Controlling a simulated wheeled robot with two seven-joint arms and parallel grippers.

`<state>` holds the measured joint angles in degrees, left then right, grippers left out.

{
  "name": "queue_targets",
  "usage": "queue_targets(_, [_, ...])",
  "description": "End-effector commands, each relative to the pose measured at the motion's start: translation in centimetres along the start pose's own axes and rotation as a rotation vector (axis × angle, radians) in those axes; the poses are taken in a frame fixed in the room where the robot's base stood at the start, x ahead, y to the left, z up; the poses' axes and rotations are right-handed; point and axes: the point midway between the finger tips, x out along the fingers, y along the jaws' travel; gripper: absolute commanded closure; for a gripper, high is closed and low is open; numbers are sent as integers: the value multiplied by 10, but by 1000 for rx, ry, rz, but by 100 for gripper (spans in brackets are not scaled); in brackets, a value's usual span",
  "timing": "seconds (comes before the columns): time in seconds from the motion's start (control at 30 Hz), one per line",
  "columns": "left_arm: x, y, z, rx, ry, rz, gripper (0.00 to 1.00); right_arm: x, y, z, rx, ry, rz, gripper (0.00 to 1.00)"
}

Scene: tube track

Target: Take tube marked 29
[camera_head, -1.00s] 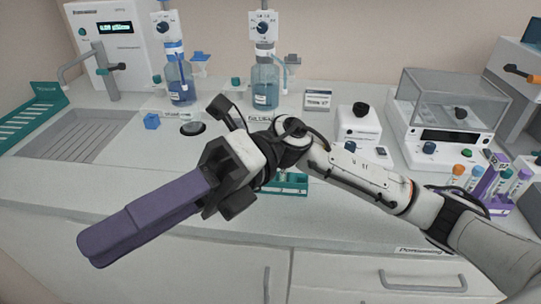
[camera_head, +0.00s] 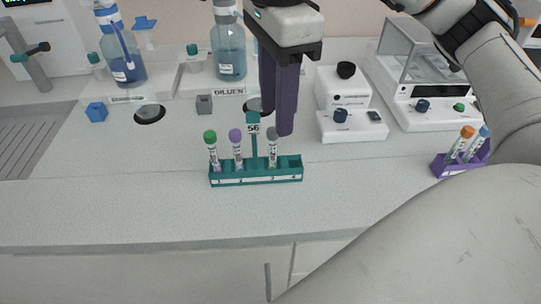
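A teal rack (camera_head: 256,178) stands near the front of the bench with a small sign reading 56 (camera_head: 253,128). It holds a green-capped tube (camera_head: 211,150), a purple-capped tube (camera_head: 236,148) and a grey-capped tube (camera_head: 272,148), all upright; its right end slot looks empty. The marks on the tubes are too small to read, so I cannot tell which is 29. My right gripper (camera_head: 279,122) points down, its purple fingers just above and behind the grey-capped tube in the picture. The fingers overlap in this view, so their gap is unclear. My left gripper is out of view.
A purple rack (camera_head: 446,168) with orange- and blue-capped tubes stands at the right, partly behind my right arm. Blue bottles (camera_head: 229,55), a white device (camera_head: 345,95) and a balance (camera_head: 420,85) stand behind. The bench front is clear left of my arm.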

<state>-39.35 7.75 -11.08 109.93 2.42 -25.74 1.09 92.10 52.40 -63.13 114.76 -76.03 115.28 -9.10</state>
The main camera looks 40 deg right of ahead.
Motion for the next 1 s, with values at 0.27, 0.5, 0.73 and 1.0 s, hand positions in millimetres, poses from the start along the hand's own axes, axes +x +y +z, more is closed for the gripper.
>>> queue_targets(0.27, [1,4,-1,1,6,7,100,28,-1,1,-1,0,4,62])
queue_targets(0.5, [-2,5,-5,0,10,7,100,58,-2,1,1,-2,2,62])
queue_targets(0.73, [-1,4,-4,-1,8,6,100,61,-2,1,1,-3,2,62])
queue_targets(1.0, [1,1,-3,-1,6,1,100,61,-2,1,1,-3,2,98])
